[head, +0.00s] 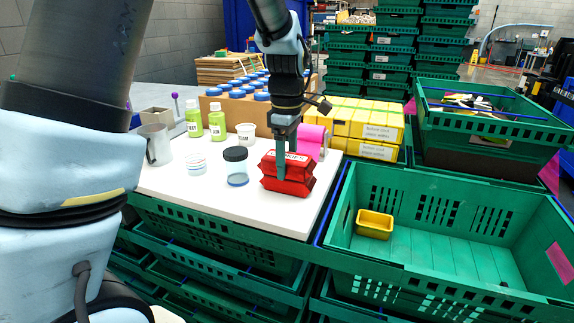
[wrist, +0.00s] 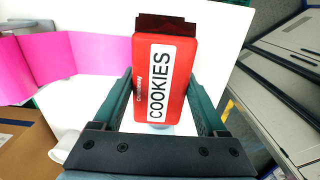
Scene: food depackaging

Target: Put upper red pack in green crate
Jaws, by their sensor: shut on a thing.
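The upper red pack (head: 299,161) sits on or just above a lower red pack (head: 287,187) at the right part of the white table; I see no clear gap between them. My gripper (head: 282,163) points down over the stack and is shut on the upper pack. In the wrist view the red pack (wrist: 165,85), with a white COOKIES label, lies between the two green fingers. The green crate (head: 440,258) stands right of the table, with a small yellow tub (head: 374,224) inside at its left.
A clear jar with a black lid (head: 236,167) stands just left of the packs. A pink roll (head: 310,142) and yellow boxes (head: 375,125) are behind. A white cup (head: 245,134), green bottles (head: 217,122) and a metal mug (head: 156,145) stand farther left. Most of the crate floor is free.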

